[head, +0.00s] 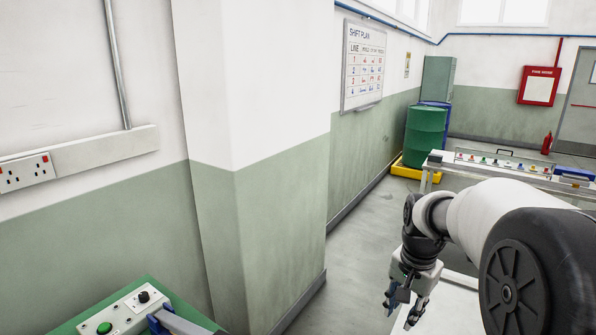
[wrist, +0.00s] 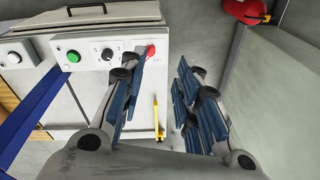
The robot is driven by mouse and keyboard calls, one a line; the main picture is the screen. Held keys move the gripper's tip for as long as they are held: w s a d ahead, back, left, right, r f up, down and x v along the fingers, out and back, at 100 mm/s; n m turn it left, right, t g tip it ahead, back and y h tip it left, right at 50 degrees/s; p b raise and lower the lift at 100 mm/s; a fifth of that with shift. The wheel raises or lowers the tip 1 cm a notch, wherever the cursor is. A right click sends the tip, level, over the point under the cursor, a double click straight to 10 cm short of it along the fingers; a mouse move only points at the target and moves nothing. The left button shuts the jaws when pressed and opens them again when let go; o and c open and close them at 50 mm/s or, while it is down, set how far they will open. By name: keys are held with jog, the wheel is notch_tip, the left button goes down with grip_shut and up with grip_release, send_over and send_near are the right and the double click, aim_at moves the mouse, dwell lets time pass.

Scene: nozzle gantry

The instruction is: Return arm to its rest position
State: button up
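My gripper (head: 402,308) hangs from my arm at the lower right of the head view, with its fingers pointing down. In the wrist view, my gripper (wrist: 160,92) shows two blue-padded fingers spread apart, with a clear gap between them. Nothing is held in the gap. A control panel (wrist: 95,52) with a green button, a black knob and a red button lies beyond the left finger. My gripper looks apart from it.
In the head view, a control box (head: 122,312) sits at the lower left by a wall pillar (head: 277,235). A bench (head: 470,172) with small coloured items stands beyond my arm. A green drum (head: 425,130) stands on a yellow base. Open floor (head: 365,235) lies between.

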jog(key=s+a+r+n+t, duration=0.1)
jog(key=s+a+r+n, duration=0.2)
jog(key=s, duration=0.4)
jog(key=s+a+r+n+t, duration=0.1)
jog(key=s+a+r+n, duration=0.15)
jog(key=s+r, duration=0.3)
jog(key=s+a+f+n, duration=0.1)
jog(key=s+n, duration=0.1)
jog(key=s, duration=0.5)
jog(key=s+a+f+n+t, duration=0.1)
jog(key=s+a+n, duration=0.1)
jog(key=s, duration=0.4)
jog(key=shift+s+a+f, duration=0.2)
jog(key=shift+s+f, duration=0.05)
jog(key=shift+s, duration=0.15)
jog(key=shift+d, duration=0.15)
